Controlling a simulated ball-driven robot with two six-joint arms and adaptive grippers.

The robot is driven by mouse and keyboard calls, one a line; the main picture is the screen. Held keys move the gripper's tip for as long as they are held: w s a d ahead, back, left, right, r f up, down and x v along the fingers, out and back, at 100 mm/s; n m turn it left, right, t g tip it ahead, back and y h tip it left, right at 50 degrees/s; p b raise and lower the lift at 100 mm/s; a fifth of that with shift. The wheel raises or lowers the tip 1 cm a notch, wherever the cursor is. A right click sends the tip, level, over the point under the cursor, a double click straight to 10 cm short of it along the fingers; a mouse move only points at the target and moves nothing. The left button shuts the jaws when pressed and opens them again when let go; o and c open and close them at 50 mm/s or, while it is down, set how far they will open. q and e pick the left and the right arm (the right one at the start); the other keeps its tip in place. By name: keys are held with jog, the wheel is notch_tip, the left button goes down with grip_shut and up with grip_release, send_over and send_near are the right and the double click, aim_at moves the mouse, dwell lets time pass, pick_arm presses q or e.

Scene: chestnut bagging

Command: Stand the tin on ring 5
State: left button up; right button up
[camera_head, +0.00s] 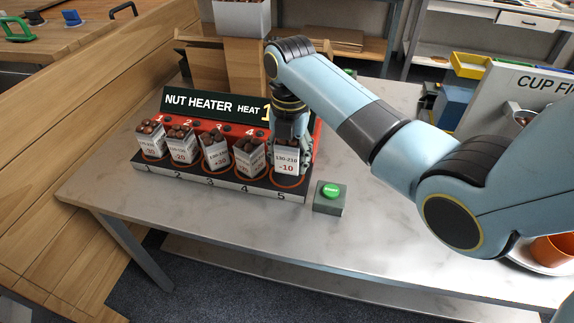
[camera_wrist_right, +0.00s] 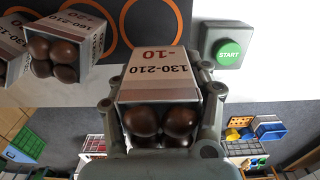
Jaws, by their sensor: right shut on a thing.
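The tin (camera_head: 287,163) is a white open box marked 130-210 and -10, with brown chestnuts in its top. It also shows in the right wrist view (camera_wrist_right: 158,85). My right gripper (camera_wrist_right: 160,112) is shut on its sides. The tin is upright at the 5 end of the nut heater, over ring 5 (camera_head: 288,185), an orange circle whose front edge shows below it. In the wrist view part of an orange ring (camera_wrist_right: 179,22) shows beyond the tin. I cannot tell whether the tin's base touches the heater. My left gripper is not in view.
Similar filled tins stand on rings 1 (camera_head: 151,142), 2 (camera_head: 181,146), 3 (camera_head: 214,152) and 4 (camera_head: 249,158). The tin on 4 is close beside the held one. A green START button (camera_head: 331,190) is right of the heater. The table's front (camera_head: 225,218) is clear.

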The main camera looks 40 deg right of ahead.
aim_at(287, 166)
jog(key=shift+w+d+f, duration=0.3)
jog(key=shift+w+f, duration=0.1)
jog(key=shift+w, duration=0.2)
jog(key=shift+w+d+f, duration=0.25)
jog(key=shift+w+f, duration=0.15)
jog(key=shift+w, duration=0.2)
jog(key=shift+w+d+f, duration=0.1)
jog(key=shift+w+f, duration=0.05)
notch_tip(287, 166, down, 3)
jog(key=shift+f+b, duration=0.2)
jog(key=shift+b, duration=0.25)
jog(key=shift+f, duration=0.2)
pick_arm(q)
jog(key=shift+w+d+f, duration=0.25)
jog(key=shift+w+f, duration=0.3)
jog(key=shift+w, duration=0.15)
pick_arm(e)
jog(key=shift+f, duration=0.15)
jog(key=o, duration=1.2)
